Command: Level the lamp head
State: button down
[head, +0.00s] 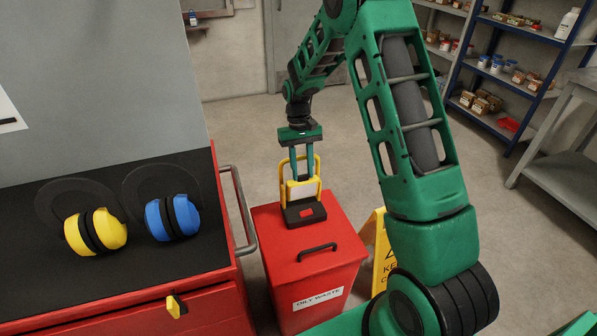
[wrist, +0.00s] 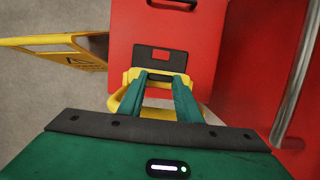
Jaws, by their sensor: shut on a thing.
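The work lamp stands on the red oily-waste bin (head: 318,240). It has a yellow tube frame (head: 283,172), a black base (head: 304,214) with a red patch, and a yellow-rimmed lamp head (head: 303,190) with a pale face. My gripper (head: 304,178) reaches down from above, with its fingers closed on the lamp head. In the wrist view my gripper (wrist: 160,78) has both green fingers at the yellow head, and the black base (wrist: 160,60) shows beyond. The fingers hide part of the head, so I cannot tell its exact tilt.
A red cabinet (head: 200,305) with a grey rail (head: 240,215) stands close on the left, carrying yellow (head: 96,231) and blue (head: 172,217) ear defenders. A yellow floor sign (head: 381,255) stands right of the bin. Shelves (head: 500,70) and open floor lie behind.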

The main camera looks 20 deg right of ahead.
jog(key=c, duration=1.3)
grip_release()
jog(key=v, duration=1)
jog(key=shift+w+d+r, duration=0.1)
jog(key=shift+w+r, duration=0.1)
jog(key=shift+r, duration=0.15)
